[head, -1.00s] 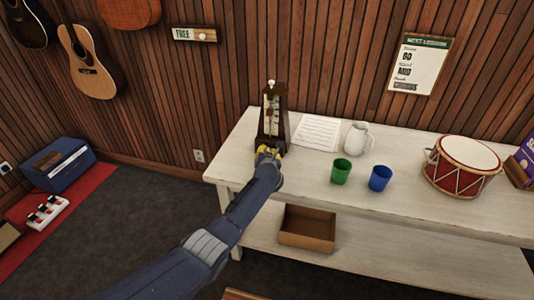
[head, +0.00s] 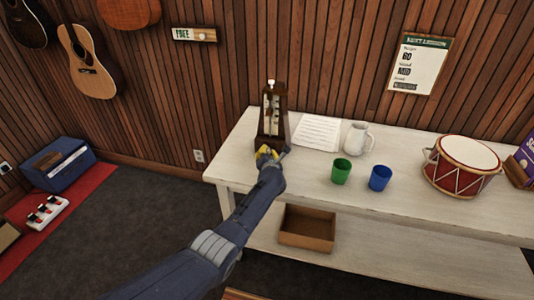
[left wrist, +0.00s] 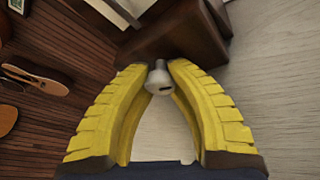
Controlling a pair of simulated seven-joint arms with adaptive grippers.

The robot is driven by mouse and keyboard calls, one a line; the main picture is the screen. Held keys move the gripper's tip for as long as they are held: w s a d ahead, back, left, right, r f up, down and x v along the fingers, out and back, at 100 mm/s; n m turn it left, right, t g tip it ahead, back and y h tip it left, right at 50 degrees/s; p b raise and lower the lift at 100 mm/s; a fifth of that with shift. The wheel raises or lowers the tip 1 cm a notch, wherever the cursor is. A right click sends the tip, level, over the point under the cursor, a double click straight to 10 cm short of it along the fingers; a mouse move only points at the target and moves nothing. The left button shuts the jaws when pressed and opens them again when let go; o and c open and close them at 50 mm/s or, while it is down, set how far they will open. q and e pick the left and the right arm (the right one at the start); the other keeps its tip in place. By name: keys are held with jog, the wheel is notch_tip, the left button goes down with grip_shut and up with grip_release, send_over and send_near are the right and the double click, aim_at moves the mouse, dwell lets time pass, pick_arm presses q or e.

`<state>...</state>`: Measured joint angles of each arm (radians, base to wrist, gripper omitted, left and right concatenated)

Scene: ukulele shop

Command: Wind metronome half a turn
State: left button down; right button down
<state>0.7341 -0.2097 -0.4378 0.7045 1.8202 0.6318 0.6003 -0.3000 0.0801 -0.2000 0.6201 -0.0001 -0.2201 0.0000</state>
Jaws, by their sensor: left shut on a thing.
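The dark brown wooden metronome (head: 273,118) stands upright near the left end of the white table, its scale and pendulum facing the room. In the left wrist view the metronome's base (left wrist: 185,35) fills the top middle. A grey winding key (left wrist: 157,80) sticks out from it. My left gripper (head: 267,153) is at the metronome's lower front. Its yellow fingers (left wrist: 160,72) are shut on the winding key, one finger on each side. The key is hidden by the gripper in the head view. My right gripper is not in view.
On the white table (head: 300,170) stand a sheet of paper (head: 317,133), a white pitcher (head: 358,138), a green cup (head: 341,171), a blue cup (head: 380,178) and a red drum (head: 462,166). An open box (head: 307,228) sits on the lower shelf.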

pick_arm(q)
jog(key=c, duration=1.1)
grip_release()
jog(key=shift+o, duration=0.2)
jog(key=shift+h, duration=0.3)
jog(key=shift+n+g+h, duration=0.5)
jog(key=shift+n, duration=0.8)
jog(key=shift+a+n+g+h, duration=0.1)
jog(key=shift+n+g+h, duration=0.2)
jog(key=shift+n+h, duration=0.6)
jog(key=v, duration=1.7)
jog(key=shift+s+d+r, duration=0.15)
jog(key=shift+d+r, duration=0.1)
